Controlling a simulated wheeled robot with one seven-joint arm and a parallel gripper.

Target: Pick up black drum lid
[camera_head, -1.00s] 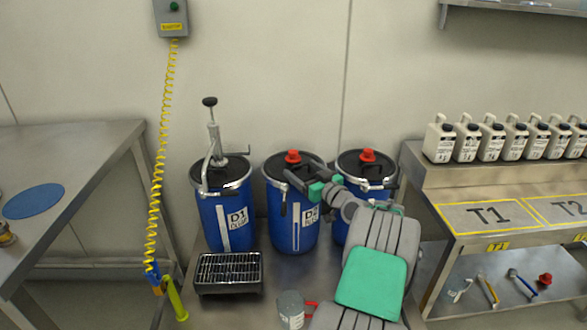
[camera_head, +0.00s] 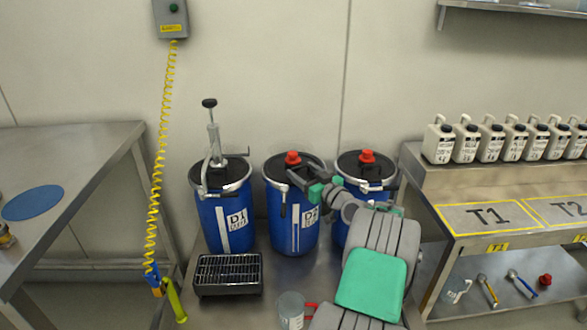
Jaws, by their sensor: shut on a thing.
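Three blue drums with black lids stand in a row on a steel surface. The left drum (camera_head: 226,218), marked D1, has a hand pump (camera_head: 214,140) on its lid. The middle drum (camera_head: 283,222) has a black lid (camera_head: 276,170) with a red cap (camera_head: 292,157) and a silver rim ring. The right drum (camera_head: 362,168) also has a red cap (camera_head: 367,156) and is partly hidden by my arm. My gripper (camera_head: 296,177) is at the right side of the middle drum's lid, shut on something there. The lid sits on its drum. The exact grip point is too small to see clearly.
A yellow coiled cord (camera_head: 160,150) hangs at the left. A bench with white canisters (camera_head: 440,138) stands at the right.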

